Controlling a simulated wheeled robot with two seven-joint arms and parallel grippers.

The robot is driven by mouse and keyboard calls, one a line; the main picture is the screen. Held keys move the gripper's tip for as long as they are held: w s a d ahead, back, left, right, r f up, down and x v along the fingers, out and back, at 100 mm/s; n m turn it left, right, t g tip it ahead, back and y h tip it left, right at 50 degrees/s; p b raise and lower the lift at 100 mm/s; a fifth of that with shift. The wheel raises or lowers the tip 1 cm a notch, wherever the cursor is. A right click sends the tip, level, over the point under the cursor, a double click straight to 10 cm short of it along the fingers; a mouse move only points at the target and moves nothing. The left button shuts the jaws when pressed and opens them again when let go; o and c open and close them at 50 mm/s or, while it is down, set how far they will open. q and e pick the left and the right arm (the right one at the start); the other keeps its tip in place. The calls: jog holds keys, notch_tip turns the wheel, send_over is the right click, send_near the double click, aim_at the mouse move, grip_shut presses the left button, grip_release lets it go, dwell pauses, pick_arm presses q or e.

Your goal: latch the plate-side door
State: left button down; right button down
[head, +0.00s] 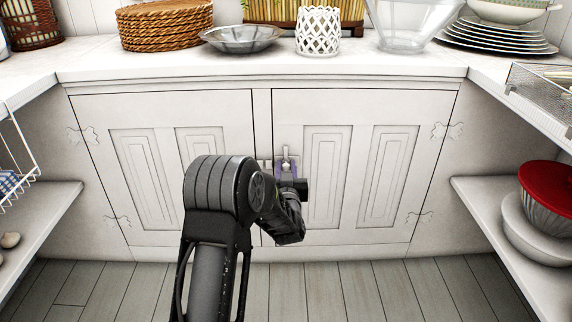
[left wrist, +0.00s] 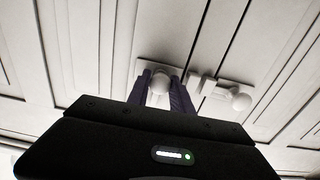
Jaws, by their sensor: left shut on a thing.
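The plate-side door (head: 357,170) is the right cupboard door, below the stacked plates (head: 492,38). It looks closed and flush with the frame. Its latch knob (head: 286,165) sits at its upper inner edge, close to the centre post. My left gripper (head: 287,172) reaches up to this latch. In the left wrist view the dark purple fingers (left wrist: 161,88) stand on both sides of the round pale knob (left wrist: 160,80), shut on it. A second latch with a knob (left wrist: 240,101) shows beside it, free. The bolt's exact position is hard to tell. My right gripper is not in view.
The left cupboard door (head: 160,160) looks closed too. The counter (head: 270,67) above holds baskets, a glass bowl and plates. Side shelves flank the cupboard, with bowls (head: 541,225) on the right one. The wooden floor (head: 340,290) in front is clear.

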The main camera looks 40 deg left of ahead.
pick_arm(q)
jog(key=n, duration=0.3)
jog(key=shift+n, duration=1.5)
jog(key=shift+n, duration=1)
jog(key=n, duration=0.9)
jog(key=shift+n, duration=0.4)
jog(key=c, duration=1.4)
grip_release()
jog(key=shift+d+r, duration=0.1)
jog(key=shift+o, duration=1.3)
